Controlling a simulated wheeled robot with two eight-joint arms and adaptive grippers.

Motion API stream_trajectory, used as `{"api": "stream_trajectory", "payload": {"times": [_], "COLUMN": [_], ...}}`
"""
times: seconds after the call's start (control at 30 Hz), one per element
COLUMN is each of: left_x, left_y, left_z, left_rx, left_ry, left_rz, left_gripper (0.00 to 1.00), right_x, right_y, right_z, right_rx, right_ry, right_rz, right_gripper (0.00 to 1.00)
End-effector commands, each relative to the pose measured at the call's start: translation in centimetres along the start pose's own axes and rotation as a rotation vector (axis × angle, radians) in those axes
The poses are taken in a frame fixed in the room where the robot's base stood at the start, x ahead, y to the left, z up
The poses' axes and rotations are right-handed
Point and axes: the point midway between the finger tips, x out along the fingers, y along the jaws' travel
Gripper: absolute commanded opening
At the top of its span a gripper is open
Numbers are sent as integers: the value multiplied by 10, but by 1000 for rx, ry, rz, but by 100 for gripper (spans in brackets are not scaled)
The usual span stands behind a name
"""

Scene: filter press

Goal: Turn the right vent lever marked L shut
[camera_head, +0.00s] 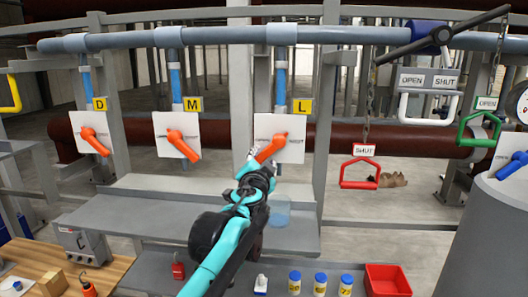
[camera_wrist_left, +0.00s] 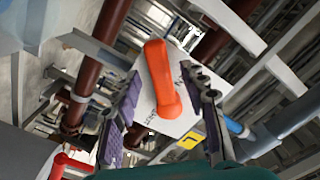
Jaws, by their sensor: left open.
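The orange vent lever marked L (camera_head: 271,147) sits on a white plate (camera_head: 293,150) below a yellow L tag (camera_head: 302,106). It slants from lower left to upper right. My left gripper (camera_head: 262,163) is just below and in front of it, partly overlapping its lower end. In the left wrist view the orange lever (camera_wrist_left: 160,80) lies between the two spread fingers of my left gripper (camera_wrist_left: 162,130), with a gap on each side. The plate's lettering is partly hidden. My right gripper is not in view.
Orange levers D (camera_head: 95,142) and M (camera_head: 184,146) stand to the left, both slanting down to the right. A red handle marked SHUT (camera_head: 360,173) hangs to the right. A grey shelf (camera_head: 150,205) runs below the levers. A red bin (camera_head: 387,280) is lower right.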

Motion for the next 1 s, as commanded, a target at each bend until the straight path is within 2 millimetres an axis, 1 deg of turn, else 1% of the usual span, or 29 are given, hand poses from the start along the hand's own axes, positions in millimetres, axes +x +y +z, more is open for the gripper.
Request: {"api": "stream_trajectory", "payload": {"times": [0.03, 0.1, 0.2, 0.33, 0.53, 0.57, 0.6, 0.67, 0.7, 0.73, 1.0], "left_x": [9, 18, 27, 32, 32, 32, 32, 32, 32, 32, 32], "left_y": [-1, -1, -1, -1, -1, 0, -1, -1, -1, -1, 0], "left_z": [-1, -1, 0, 0, 1, 1, 1, 1, 1, 1, 0], "left_rx": [0, 0, 0, 0, 0, 0, 0, 0, 0, 0, -9], "left_ry": [0, 0, -1, -1, -1, -1, -1, -1, -1, -1, -1], "left_rz": [0, 0, 0, -1, -1, -1, -1, -1, -1, -1, 0], "left_gripper": [43, 43, 43, 43, 43, 40, 30, 14, 4, 0, 0], "right_x": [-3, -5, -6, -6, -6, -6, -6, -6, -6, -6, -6], "right_y": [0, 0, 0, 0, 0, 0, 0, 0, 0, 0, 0], "right_z": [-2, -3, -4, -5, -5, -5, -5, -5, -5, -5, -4], "right_rx": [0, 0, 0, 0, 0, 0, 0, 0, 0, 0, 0], "right_ry": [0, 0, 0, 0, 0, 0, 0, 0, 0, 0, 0], "right_rz": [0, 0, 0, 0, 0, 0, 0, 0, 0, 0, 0], "right_gripper": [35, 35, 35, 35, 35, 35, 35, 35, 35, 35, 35]}}
